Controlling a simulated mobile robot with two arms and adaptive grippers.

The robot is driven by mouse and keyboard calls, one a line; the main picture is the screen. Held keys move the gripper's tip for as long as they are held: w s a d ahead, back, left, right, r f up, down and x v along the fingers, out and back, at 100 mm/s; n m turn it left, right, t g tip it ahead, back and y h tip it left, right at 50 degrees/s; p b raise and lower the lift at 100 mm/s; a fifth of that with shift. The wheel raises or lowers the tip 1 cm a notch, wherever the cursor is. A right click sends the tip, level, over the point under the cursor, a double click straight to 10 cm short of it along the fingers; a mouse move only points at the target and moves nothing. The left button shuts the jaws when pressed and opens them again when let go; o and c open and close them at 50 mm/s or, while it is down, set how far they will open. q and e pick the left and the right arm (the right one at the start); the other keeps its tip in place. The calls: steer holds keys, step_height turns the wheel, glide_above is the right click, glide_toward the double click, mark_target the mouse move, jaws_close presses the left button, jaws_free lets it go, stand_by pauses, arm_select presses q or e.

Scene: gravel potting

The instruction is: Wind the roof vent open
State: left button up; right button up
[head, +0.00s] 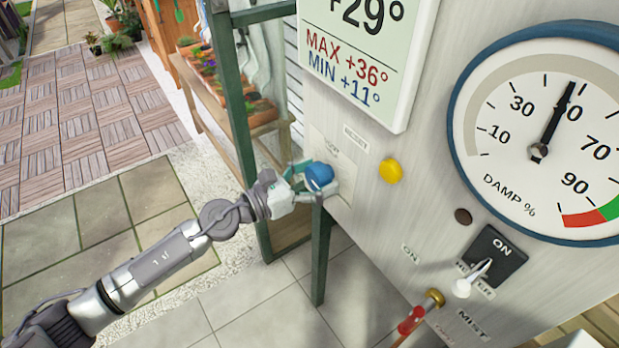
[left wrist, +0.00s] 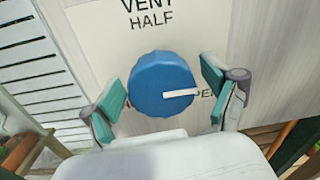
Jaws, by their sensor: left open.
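The blue vent knob (head: 319,175) is on the pale panel, at its left end in the head view. In the left wrist view the knob (left wrist: 160,84) fills the middle, under the words "VENT HALF". Its white pointer line (left wrist: 180,92) points right, at lettering that ends in "PEN", partly hidden. My left gripper (head: 308,184) is at the knob; in the left wrist view its green-padded fingers (left wrist: 163,98) stand open on either side, with a gap showing at the right. The roof vent itself is not in view. My right gripper is not in view.
A green frame post (head: 238,120) stands left of the knob. Paved floor lies below.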

arm_select(q)
steer(key=v, duration=1.2)
steer(key=shift+w+f, duration=0.1)
steer(key=shift+f, duration=0.05)
